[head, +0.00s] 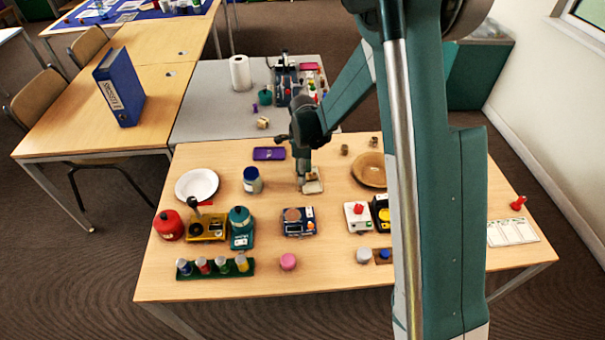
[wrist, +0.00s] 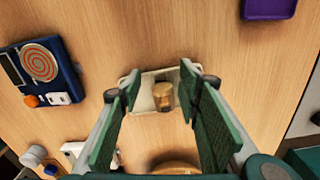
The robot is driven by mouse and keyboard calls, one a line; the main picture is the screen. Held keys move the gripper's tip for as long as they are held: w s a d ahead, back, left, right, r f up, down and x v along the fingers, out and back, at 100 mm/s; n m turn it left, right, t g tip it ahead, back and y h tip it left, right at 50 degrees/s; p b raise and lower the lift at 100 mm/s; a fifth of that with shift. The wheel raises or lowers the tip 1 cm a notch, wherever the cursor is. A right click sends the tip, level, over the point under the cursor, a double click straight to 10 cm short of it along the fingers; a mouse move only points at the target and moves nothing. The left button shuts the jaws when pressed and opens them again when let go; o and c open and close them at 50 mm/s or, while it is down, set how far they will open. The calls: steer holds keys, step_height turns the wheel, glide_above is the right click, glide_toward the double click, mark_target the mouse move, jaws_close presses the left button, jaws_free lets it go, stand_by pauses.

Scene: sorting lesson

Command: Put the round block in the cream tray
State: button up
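A round wooden block (wrist: 163,97), a short tan cylinder, stands in the cream tray (wrist: 147,84) in the wrist view. In the head view the cream tray (head: 314,188) is near the table's far middle, and the block in it is largely hidden by my gripper. My gripper (head: 303,183) points down over the tray. In the wrist view my gripper (wrist: 160,80) has its two green fingers apart, one on each side of the block, with gaps between them and it.
A wooden bowl (head: 370,170) is right of the tray, with small wooden blocks (head: 345,149) behind. A purple tray (head: 269,153), a blue-lidded jar (head: 252,180) and a white plate (head: 197,185) are left.

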step_height(320, 180, up, 12)
steer(key=p, duration=0.2)
steer(key=shift+r, duration=0.15)
stand_by(0.9)
steer(key=s+d+r+n+t, duration=0.2)
steer(key=s+d+r+n, duration=0.3)
steer(key=s+r, duration=0.35)
steer(key=s+d+r+n+t, duration=0.1)
steer(key=s+d+r+n, duration=0.35)
steer(key=s+r, duration=0.4)
steer(key=s+d+r+n+t, duration=0.2)
steer(key=s+n, duration=0.3)
steer(key=s, duration=0.3)
steer(key=s+d+r+n+t, duration=0.2)
steer(key=s+n, duration=0.3)
steer(key=s, duration=0.3)
steer(key=shift+s+d, duration=0.35)
steer(key=shift+d, duration=0.4)
